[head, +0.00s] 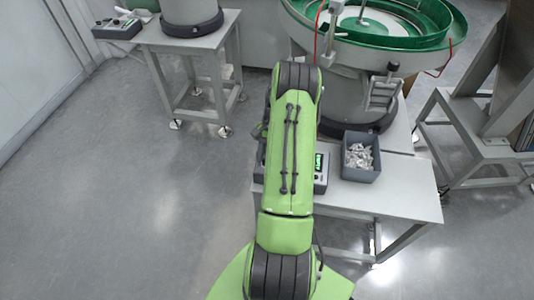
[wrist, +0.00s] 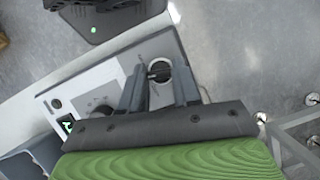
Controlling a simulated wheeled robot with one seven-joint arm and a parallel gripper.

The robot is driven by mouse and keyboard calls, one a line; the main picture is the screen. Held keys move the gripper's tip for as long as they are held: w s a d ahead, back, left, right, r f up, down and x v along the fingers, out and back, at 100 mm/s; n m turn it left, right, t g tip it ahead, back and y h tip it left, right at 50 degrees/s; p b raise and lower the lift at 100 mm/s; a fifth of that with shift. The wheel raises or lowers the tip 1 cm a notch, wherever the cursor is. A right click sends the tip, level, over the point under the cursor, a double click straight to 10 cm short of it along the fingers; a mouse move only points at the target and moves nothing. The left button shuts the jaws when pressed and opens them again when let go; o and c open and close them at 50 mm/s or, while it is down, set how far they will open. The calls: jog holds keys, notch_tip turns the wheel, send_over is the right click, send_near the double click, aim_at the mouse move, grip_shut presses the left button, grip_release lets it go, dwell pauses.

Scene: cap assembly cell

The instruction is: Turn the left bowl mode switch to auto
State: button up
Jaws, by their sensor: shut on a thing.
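In the wrist view, a grey control box (wrist: 118,70) lies under my gripper (wrist: 160,78). A dark rotary switch (wrist: 159,69) on a pale round plate sits between my two fingertips, and the jaws are shut on it. The exact contact and the switch's marks are too small to read.
A dark bin (head: 376,171) of metal parts stands right of the box on a grey table (head: 400,205). A green bowl feeder (head: 440,45) stands behind. Another table at left carries a second control box (head: 117,29) and a grey base (head: 190,12). Open floor lies left.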

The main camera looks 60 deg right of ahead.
jog(key=n, duration=0.2)
jog(key=n+g+h, duration=0.1)
jog(key=n, duration=0.1)
jog(key=n+g, duration=0.1)
jog(key=n, duration=0.1)
jog(key=shift+w+n+p, duration=0.25)
jog(key=shift+n+p, duration=0.05)
jog(key=shift+p, duration=0.1)
jog(key=n+h, duration=0.1)
jog(key=n, duration=0.1)
jog(key=n+g, duration=0.1)
jog(key=n, duration=0.2)
jog(key=shift+a+h+p, duration=0.15)
jog(key=shift+h+p, duration=0.2)
jog(key=shift+h, duration=0.05)
jog(key=o, duration=1.1)
jog(key=shift+c, duration=0.2)
jog(key=p+v, duration=0.3)
jog(key=v, duration=1.2)
jog(key=shift+w+r+p, duration=0.3)
jog(key=shift+w+p, duration=0.05)
jog(key=shift+w, duration=0.05)
